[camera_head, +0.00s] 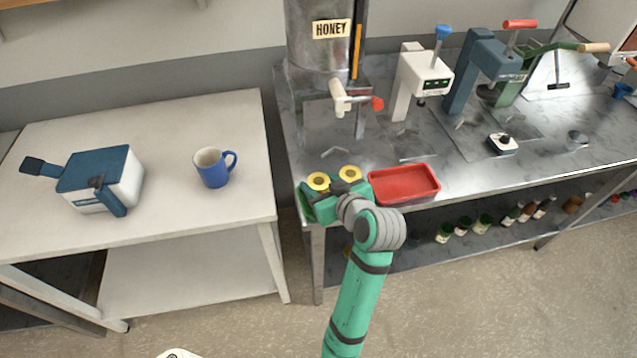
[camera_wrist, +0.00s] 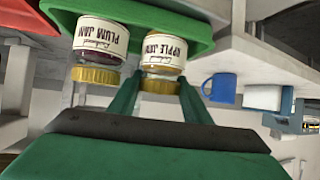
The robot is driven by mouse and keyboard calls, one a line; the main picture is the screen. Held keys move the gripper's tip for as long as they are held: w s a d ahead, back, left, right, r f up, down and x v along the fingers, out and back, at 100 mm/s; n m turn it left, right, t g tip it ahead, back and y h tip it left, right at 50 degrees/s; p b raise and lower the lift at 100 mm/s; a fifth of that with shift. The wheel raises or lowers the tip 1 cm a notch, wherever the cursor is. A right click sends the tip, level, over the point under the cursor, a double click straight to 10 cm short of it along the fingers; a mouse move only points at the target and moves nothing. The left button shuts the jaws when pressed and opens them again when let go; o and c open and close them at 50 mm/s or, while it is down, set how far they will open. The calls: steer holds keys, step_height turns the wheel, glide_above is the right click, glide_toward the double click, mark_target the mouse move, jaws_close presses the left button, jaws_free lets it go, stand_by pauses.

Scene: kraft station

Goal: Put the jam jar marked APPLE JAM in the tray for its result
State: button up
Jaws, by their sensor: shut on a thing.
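The APPLE JAM jar (camera_wrist: 162,52) has a yellow lid and a pale label. It appears upside down in the wrist view, between the fingers of my gripper (camera_wrist: 160,88), which is shut on it. In the head view its yellow lid (camera_head: 318,181) shows at my gripper (camera_head: 322,192). The jar is at the green tray (camera_wrist: 205,38), whose edge shows at the bench's left front corner (camera_head: 302,202). Whether its base touches the tray floor is hidden. The PLUM JAM jar (camera_wrist: 100,45), also yellow-lidded (camera_head: 350,173), stands close beside it.
An empty red tray (camera_head: 404,186) lies just right of the jars. The HONEY tank (camera_head: 318,60) with its tap stands behind. Several presses stand farther right. A separate white table (camera_head: 190,225) on the left holds a blue mug (camera_head: 212,170) and a blue-white device (camera_head: 105,180).

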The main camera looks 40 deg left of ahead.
steer(key=shift+f, duration=0.1)
steer(key=o, duration=1.2)
steer(key=shift+r, duration=0.2)
steer(key=v, duration=1.2)
steer(key=s+d+f+m+t+h, duration=0.2)
steer(key=d+f+m+t+h, duration=0.15)
steer(key=d+f+m, duration=0.5)
steer(key=s+d+f+m+t+h, duration=0.35)
steer(key=d+f, duration=0.25)
steer(key=f, duration=0.5)
steer(key=s+d+t+h, duration=0.1)
steer(key=s+d, duration=0.1)
steer(key=s, duration=0.4)
steer(key=s+d+r+t+h, duration=0.1)
steer(key=s+d, duration=0.2)
steer(key=s, duration=0.3)
steer(key=s+d+r+m+t+h, duration=0.1)
steer(key=s+d+h, duration=0.1)
steer(key=s, duration=0.5)
steer(key=shift+d+r, duration=0.1)
steer(key=shift+d, duration=0.2)
